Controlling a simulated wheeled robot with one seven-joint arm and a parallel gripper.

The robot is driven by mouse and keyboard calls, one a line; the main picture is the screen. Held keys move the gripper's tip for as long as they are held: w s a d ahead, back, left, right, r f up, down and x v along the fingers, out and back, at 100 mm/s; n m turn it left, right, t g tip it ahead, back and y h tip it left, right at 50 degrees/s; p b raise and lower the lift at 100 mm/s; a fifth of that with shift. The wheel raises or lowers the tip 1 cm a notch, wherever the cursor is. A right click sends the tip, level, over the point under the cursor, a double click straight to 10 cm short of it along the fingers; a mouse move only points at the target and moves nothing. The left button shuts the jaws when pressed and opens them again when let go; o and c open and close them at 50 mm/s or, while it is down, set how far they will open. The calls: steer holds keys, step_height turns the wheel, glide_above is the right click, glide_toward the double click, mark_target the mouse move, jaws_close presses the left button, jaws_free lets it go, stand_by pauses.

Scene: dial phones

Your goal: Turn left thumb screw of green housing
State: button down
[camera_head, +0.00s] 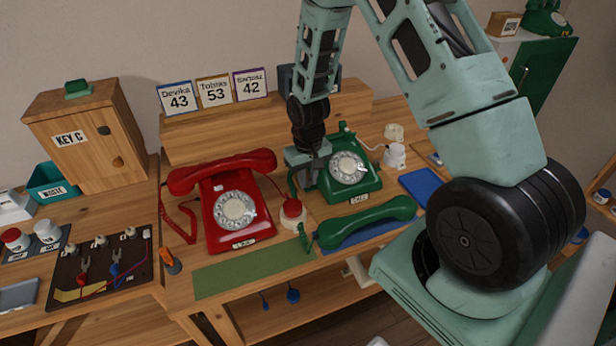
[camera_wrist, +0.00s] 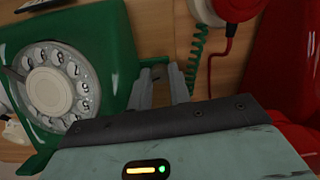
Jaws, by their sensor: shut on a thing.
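The green phone housing (camera_head: 352,180) with its pale dial stands on the desk, right of the red phone. It fills the left of the wrist view (camera_wrist: 116,45). My gripper (camera_head: 310,182) points down at the housing's left side. In the wrist view my gripper's fingers (camera_wrist: 161,88) are close together beside the housing's edge. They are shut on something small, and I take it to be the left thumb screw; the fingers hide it. The green handset (camera_head: 365,222) lies off the housing on a blue mat, in front of it.
The red phone (camera_head: 232,205) stands close on the left. A red button on a white base (camera_head: 292,211) and the coiled green cord (camera_wrist: 197,55) are near my gripper. A green mat (camera_head: 245,272) is clear at the front. Number cards (camera_head: 213,92) stand behind.

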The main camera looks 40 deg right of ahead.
mark_target(308, 181)
steer(key=n+p, duration=0.1)
steer(key=n, duration=0.5)
steer(key=shift+r, duration=0.1)
steer(key=n+p, duration=0.1)
steer(key=n, duration=0.5)
steer(key=shift+p, duration=0.35)
steer(key=shift+n, duration=0.4)
steer(key=c, duration=1.3)
jaws_free()
step_height(308, 181, up, 17)
steer(key=shift+r, duration=0.15)
